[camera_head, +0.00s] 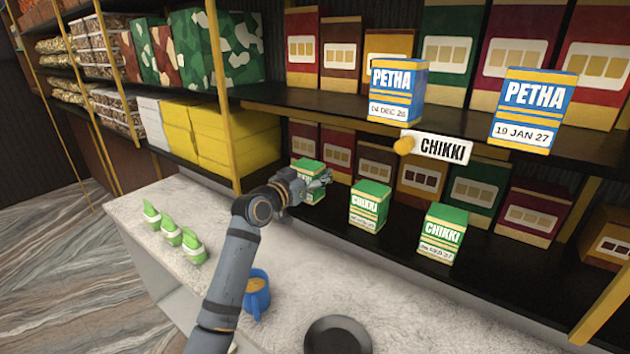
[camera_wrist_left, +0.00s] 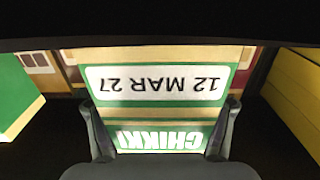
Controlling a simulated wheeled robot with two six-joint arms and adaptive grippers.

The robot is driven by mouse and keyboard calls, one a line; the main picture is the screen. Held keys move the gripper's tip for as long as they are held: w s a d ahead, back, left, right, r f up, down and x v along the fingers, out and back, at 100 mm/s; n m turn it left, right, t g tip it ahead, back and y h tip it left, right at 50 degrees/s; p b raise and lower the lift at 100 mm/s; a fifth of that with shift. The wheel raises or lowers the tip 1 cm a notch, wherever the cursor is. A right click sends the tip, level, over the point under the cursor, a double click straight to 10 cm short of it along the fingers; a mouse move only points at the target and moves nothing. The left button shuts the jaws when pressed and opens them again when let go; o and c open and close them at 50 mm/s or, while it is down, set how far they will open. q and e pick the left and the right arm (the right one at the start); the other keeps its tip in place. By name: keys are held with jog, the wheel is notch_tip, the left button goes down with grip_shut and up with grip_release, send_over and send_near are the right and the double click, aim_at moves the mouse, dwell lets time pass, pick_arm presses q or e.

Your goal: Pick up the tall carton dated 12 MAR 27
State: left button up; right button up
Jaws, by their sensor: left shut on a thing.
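The green CHIKKI carton (camera_head: 308,168) is at the left end of the lower shelf, partly hidden by my left gripper (camera_head: 314,186). In the left wrist view the carton (camera_wrist_left: 160,85) fills the middle, and its label reads 12 MAR 27 upside down. The fingers of my left gripper (camera_wrist_left: 160,112) stand on both sides of it, shut on it. I cannot tell whether the carton touches the shelf. Two other green CHIKKI cartons stand to its right, one in the middle (camera_head: 369,206) and one farther right (camera_head: 442,233). My right gripper is not in view.
A CHIKKI sign (camera_head: 442,147) hangs on the upper shelf edge. Two blue PETHA cartons (camera_head: 397,92) (camera_head: 533,108) stand above. A blue mug (camera_head: 257,296), a dark round plate (camera_head: 337,336) and several green-and-white items (camera_head: 171,231) are on the counter. Yellow boxes (camera_head: 236,143) stand left.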

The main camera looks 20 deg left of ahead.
pick_arm(q)
jog(key=r+b, duration=0.1)
jog(key=r, duration=0.4)
jog(key=r+b, duration=0.2)
jog(key=r, duration=0.3)
jog(key=shift+s+a+r, duration=0.1)
jog(key=shift+s+r, duration=0.05)
jog(key=shift+s, duration=0.05)
jog(key=b+v, duration=0.9)
jog(key=v, duration=0.8)
jog(key=shift+s, duration=0.35)
jog(key=shift+c, duration=0.3)
jog(key=shift+b+v, duration=0.35)
jog(key=shift+v, duration=0.45)
jog(key=shift+r, duration=0.1)
